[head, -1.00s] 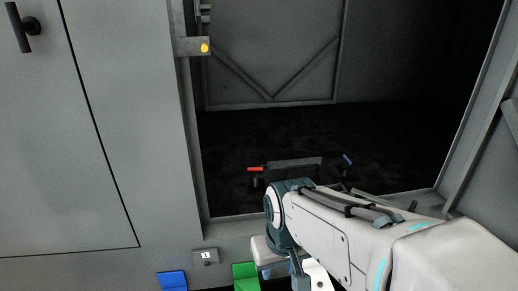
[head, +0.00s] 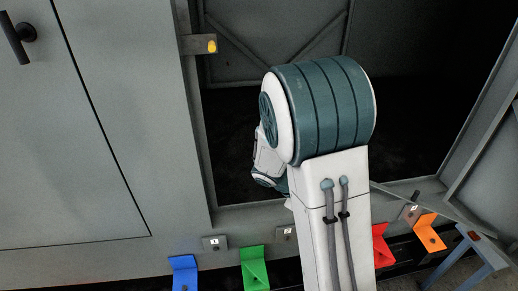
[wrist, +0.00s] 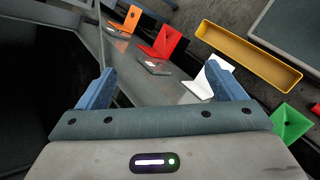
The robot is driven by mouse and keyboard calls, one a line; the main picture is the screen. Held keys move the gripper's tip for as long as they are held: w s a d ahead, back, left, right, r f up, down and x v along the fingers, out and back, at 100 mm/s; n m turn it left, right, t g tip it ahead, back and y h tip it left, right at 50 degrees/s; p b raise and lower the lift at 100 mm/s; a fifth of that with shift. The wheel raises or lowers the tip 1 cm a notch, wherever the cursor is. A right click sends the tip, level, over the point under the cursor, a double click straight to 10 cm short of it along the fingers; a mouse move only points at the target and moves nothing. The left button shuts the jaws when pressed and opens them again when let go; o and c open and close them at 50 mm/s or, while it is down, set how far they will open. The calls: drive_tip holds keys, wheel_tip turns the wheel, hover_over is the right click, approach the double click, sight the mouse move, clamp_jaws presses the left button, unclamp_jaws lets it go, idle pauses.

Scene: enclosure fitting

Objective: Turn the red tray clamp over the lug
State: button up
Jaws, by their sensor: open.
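My gripper (wrist: 160,68) is open and empty in the wrist view, its two blue fingers spread wide. It points down toward the enclosure's sill (wrist: 188,92) and the coloured brackets in front of it. In the head view my arm stands in front of the opening and hides the gripper. The red tray clamp and its lug do not show in either view now; the arm covers the part of the opening where the tray sat.
A blue bracket (head: 184,273), a green bracket (head: 255,268), a red bracket (head: 383,246) and an orange bracket (head: 428,233) line the front. A white bracket (wrist: 204,82) and a yellow bin (wrist: 248,58) show in the wrist view. The enclosure's door frame (head: 193,130) stands left of my arm.

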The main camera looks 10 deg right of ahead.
drive_tip(key=w+a+f+n+t+h+p, duration=0.2)
drive_tip(key=w+n+t+h+p, duration=0.45)
drive_tip(key=w+n+t, duration=0.7)
drive_tip(key=w+a+f+n+t+y+p, duration=0.1)
drive_tip(key=w+a+f+n+y, duration=0.2)
drive_tip(key=a+n, duration=0.1)
drive_tip(key=w+a+f+n+t+y+p, duration=0.2)
drive_tip(key=w+a+f+n+y, duration=0.1)
drive_tip(key=a+n+y, duration=0.1)
drive_tip(key=w+a+f+n+t+y+p, duration=0.1)
drive_tip(key=w+a+f+n+t+y, duration=0.1)
drive_tip(key=w+a+f+n+y, duration=0.1)
drive_tip(key=shift+w+a+n+t+y+p, duration=0.1)
drive_tip(key=shift+a+n+t+y+p, duration=0.1)
drive_tip(key=shift+a+n, duration=0.3)
drive_tip(key=shift+w+a+n+t+y+p, duration=0.1)
drive_tip(key=shift+a+n+y+p, duration=0.05)
drive_tip(key=shift+n, duration=0.5)
drive_tip(key=shift+w+f, duration=0.1)
drive_tip(key=shift+w, duration=0.45)
drive_tip(key=x, duration=1.2)
drive_tip(key=shift+w+d+f+p, duration=0.1)
drive_tip(key=shift+w+f+p, duration=0.05)
drive_tip(key=shift+w+p, duration=0.2)
drive_tip(key=c, duration=1)
